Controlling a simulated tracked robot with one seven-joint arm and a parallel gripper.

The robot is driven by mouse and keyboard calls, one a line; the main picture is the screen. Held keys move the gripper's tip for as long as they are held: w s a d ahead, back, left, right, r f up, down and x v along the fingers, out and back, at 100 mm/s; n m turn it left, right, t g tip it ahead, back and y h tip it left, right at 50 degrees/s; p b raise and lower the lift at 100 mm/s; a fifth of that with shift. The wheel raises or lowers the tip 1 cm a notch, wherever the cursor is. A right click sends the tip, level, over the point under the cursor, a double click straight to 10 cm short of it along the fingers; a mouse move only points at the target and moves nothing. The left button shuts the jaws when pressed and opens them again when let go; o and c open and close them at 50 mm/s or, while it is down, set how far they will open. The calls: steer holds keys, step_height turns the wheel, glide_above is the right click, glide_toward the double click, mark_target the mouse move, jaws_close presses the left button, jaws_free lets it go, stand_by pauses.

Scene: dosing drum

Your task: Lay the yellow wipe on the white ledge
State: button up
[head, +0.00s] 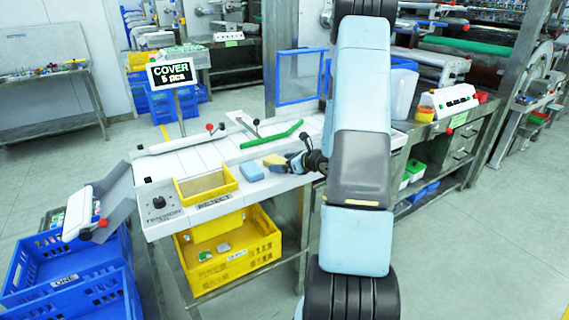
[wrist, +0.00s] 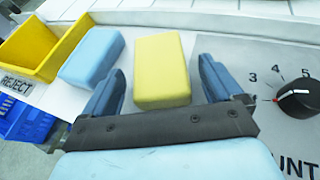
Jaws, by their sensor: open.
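The yellow wipe (wrist: 161,70) is a block lying flat on the white ledge (wrist: 222,45) in the wrist view. In the head view the yellow wipe (head: 274,160) shows just left of my gripper (head: 290,161). In the wrist view my gripper (wrist: 160,85) is open, with one blue finger on each side of the near part of the wipe. Gaps show between the wipe and both fingers. A blue wipe (wrist: 92,55) lies on the ledge to the left of the yellow one.
A yellow bin (wrist: 45,38) marked REJECT stands left of the blue wipe. A grey panel with a black dial (wrist: 296,98) is close on the right. Behind, a green bar (head: 272,135) crosses the white machine top. A yellow crate (head: 230,250) stands below.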

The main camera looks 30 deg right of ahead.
steer(key=v, duration=1.2)
steer(key=s+a+r+n+g+y, duration=0.1)
steer(key=s+a+r+n+g, duration=0.3)
steer(key=a+r+n, duration=0.55)
steer(key=s+a+r+n+g+y, duration=0.25)
steer(key=a+r+n, duration=0.3)
steer(key=a, duration=0.65)
steer(key=s+a+r+n+h, duration=0.1)
steer(key=s+r+n+h, duration=0.3)
steer(key=s+n, duration=0.4)
steer(key=s+a+r+n+h, duration=0.2)
steer(key=s+r+n+h, duration=0.3)
steer(key=s+n, duration=0.3)
steer(key=shift+s+r, duration=0.35)
steer(key=shift+r, duration=0.05)
